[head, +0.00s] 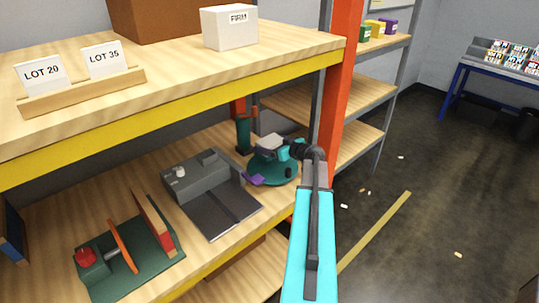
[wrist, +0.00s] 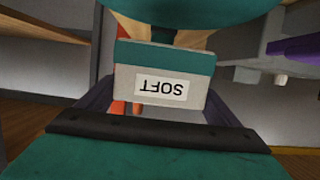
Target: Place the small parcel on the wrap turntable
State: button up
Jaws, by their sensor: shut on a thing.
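The small parcel is a pale grey box with a teal band (head: 271,143). It also shows in the wrist view (wrist: 125,85), with its "SOFT" label upside down. My gripper (head: 287,149) is shut on it, with a dark finger at each side in the wrist view. The wrap turntable is a round teal disc (head: 262,173) on the lower shelf, also at the top of the wrist view (wrist: 200,12). In the head view the parcel appears over the turntable. I cannot tell whether they touch.
A grey machine (head: 200,178) with a dark plate stands left of the turntable. A green and red vise-like fixture (head: 125,262) is further left. A purple piece (head: 253,180) is at the turntable's left edge. An orange post (head: 339,80) rises close to my arm. The upper shelf (head: 180,105) overhangs.

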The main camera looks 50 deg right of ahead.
jog(key=shift+f, duration=0.85)
jog(key=shift+f, duration=0.1)
jog(key=shift+f+p, duration=0.85)
jog(key=shift+f, duration=0.9)
jog(key=shift+f+b, duration=0.2)
jog(key=shift+b, duration=0.15)
jog(key=o, duration=1.3)
jog(key=shift+r+p, duration=0.25)
jog(key=shift+p, duration=0.15)
